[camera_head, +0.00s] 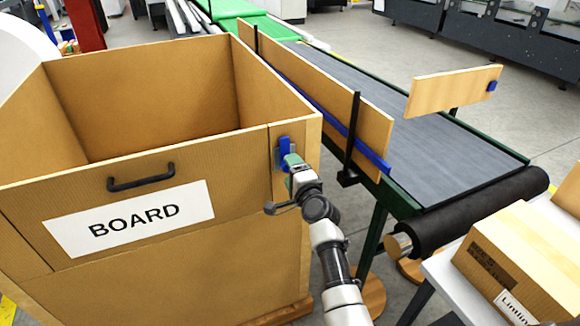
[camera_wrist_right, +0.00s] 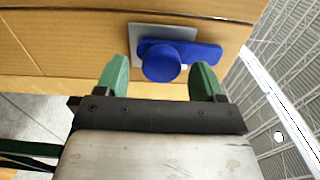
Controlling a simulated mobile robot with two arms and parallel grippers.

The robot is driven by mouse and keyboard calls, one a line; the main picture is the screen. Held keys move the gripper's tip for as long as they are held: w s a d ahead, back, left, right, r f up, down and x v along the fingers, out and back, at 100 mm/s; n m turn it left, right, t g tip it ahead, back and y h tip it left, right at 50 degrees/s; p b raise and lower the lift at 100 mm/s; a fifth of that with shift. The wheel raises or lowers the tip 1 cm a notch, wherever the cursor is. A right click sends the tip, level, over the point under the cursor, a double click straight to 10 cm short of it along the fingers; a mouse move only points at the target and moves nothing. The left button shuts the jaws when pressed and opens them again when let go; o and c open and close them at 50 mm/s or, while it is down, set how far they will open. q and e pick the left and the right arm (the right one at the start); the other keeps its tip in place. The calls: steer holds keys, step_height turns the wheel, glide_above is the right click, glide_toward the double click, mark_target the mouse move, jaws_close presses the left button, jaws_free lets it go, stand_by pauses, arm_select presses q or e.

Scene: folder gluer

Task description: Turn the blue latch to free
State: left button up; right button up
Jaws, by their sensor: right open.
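The blue latch (camera_head: 284,148) is on the front face of the large wooden box, near its right corner. In the right wrist view the latch (camera_wrist_right: 162,62) shows as a round blue knob with a flat blue bar on a grey plate. My right gripper (camera_head: 291,161) is at the latch. In the right wrist view its two green fingers (camera_wrist_right: 160,80) are apart, one on each side of the knob. I cannot tell whether either finger touches it. My left gripper is not in view.
The wooden box (camera_head: 120,232) has a black handle (camera_head: 140,178) and a label reading BOARD. A conveyor (camera_head: 440,160) with wooden guide boards runs to the right of it. A cardboard carton (camera_head: 520,262) stands on a pale table at the lower right.

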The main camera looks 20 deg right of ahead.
steer(key=s+p, duration=0.2)
steer(key=s, duration=0.7)
steer(key=shift+s+d, duration=0.2)
steer(key=s+a+f+n+g+b, duration=0.1)
steer(key=s+a+f+n+g, duration=0.3)
steer(key=f, duration=0.8)
steer(key=s+d+f+n+g+y+b, duration=0.1)
steer(key=s+f+n+g, duration=0.1)
steer(key=s+f, duration=0.65)
steer(key=s+a+f+n+g+b, duration=0.1)
steer(key=s+a+f+n+g, duration=0.15)
steer(key=f, duration=1.15)
steer(key=s+d+f+n+g+b, duration=0.1)
steer(key=s+f+n+g, duration=0.1)
steer(key=s+f+n, duration=0.2)
steer(key=s+d+f+n+g+h, duration=0.1)
steer(key=s+f+n+g, duration=0.2)
steer(key=s+f, duration=0.6)
steer(key=s+d+f+n+g+b, duration=0.1)
steer(key=s+f+n+g, duration=0.2)
steer(key=s, duration=1.9)
step_height(320, 180, down, 5)
steer(key=shift+d+r+n+h+b, duration=0.2)
steer(key=shift+d+n+h+b, duration=0.15)
steer(key=shift+n, duration=0.6)
steer(key=shift+w+g, duration=0.1)
steer(key=shift+g, duration=0.15)
steer(key=shift+c, duration=0.2)
